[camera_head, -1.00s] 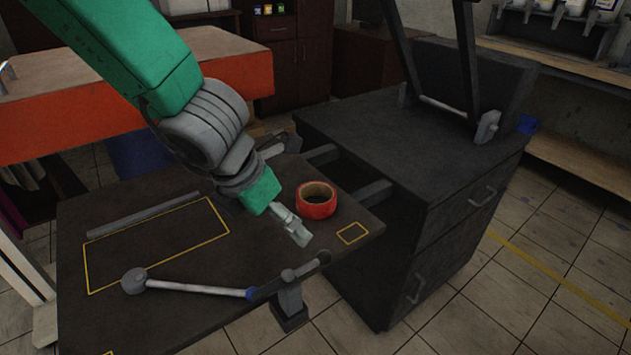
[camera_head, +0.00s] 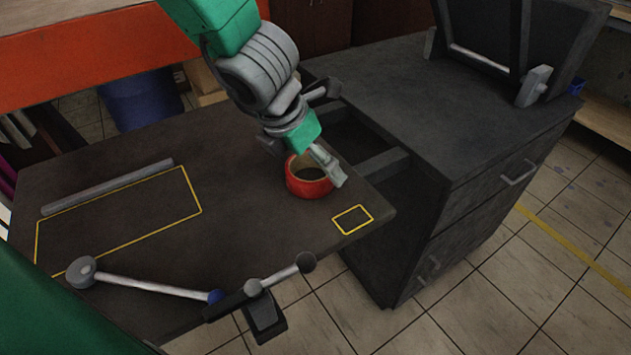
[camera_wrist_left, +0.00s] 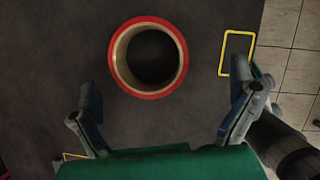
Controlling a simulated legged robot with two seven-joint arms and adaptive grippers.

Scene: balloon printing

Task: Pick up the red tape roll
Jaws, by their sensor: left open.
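The red tape roll (camera_head: 308,178) lies flat on the dark table board (camera_head: 240,232), near its right edge. My left gripper (camera_head: 328,168) is over the roll in the head view and partly covers its top rim. In the left wrist view the roll (camera_wrist_left: 149,58) shows whole from above, with a pale inner ring. There the left gripper (camera_wrist_left: 166,112) is open and empty, its fingers spread wide on either side below the roll. The roll is not between the fingertips. My right gripper is not in view.
A small yellow square outline (camera_head: 352,220) is marked right of the roll, and a larger yellow rectangle on the left. A grey bar (camera_head: 108,187) lies by it. A lever (camera_head: 150,288) runs along the front edge. A dark cabinet (camera_head: 440,120) stands right.

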